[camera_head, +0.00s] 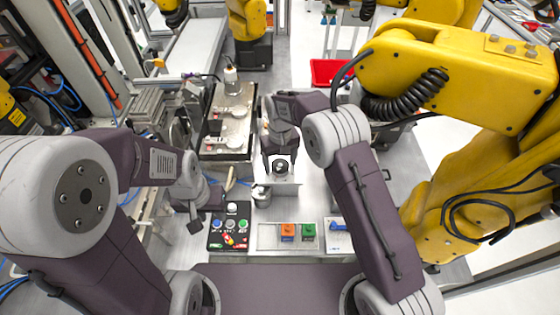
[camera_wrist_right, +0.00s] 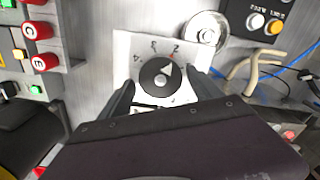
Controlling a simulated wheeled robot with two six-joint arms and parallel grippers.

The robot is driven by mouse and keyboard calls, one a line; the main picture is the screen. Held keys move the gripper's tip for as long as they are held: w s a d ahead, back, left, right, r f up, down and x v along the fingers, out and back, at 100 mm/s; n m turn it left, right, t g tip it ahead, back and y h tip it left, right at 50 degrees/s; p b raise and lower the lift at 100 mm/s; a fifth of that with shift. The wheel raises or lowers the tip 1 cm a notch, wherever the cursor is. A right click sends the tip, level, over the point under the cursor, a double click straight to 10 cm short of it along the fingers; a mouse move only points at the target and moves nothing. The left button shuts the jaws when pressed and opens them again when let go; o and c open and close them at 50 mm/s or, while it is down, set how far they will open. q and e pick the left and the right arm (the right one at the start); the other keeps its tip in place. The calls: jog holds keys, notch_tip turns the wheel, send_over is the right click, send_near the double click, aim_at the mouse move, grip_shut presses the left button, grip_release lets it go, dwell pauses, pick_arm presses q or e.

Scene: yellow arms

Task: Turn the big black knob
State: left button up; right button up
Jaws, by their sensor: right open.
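The big black knob (camera_wrist_right: 160,76) sits on a white dial plate (camera_wrist_right: 133,52) with numbers around it. Its light pointer is aimed up and to the right, near the 2, in the right wrist view. In the head view the knob (camera_head: 281,168) is just below my right gripper (camera_head: 281,160). My right gripper (camera_wrist_right: 162,92) is open, with one finger on each side of the knob's lower part; I cannot tell whether they touch it. My left gripper (camera_head: 194,224) hangs at the left, apart from the knob, beside the button panel; its jaws are too small to judge.
A black button panel (camera_head: 229,228) stands at the front left. A tray with an orange block (camera_head: 288,230) and a green block (camera_head: 308,230) lies at the front. A silver round part (camera_wrist_right: 205,32) and cables (camera_wrist_right: 268,68) are close to the dial. A red bin (camera_head: 331,72) is behind.

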jog(key=shift+s+f, duration=0.15)
jog(key=shift+s, duration=0.05)
jog(key=shift+s+r, duration=0.2)
jog(key=shift+s, duration=0.2)
jog(key=shift+w+f, duration=0.1)
jog(key=shift+w, duration=0.1)
jog(key=c, duration=1.2)
pick_arm(q)
jog(key=shift+s+r, duration=0.2)
jog(key=shift+s, duration=0.2)
pick_arm(e)
jog(key=shift+c, duration=0.7)
jog(key=n+p, duration=0.1)
jog(key=n, duration=0.2)
jog(key=shift+n, duration=0.4)
pick_arm(q)
jog(key=shift+r, duration=0.75)
pick_arm(e)
jog(key=n, duration=0.4)
jog(key=shift+w+n, duration=0.1)
jog(key=shift+n, duration=0.5)
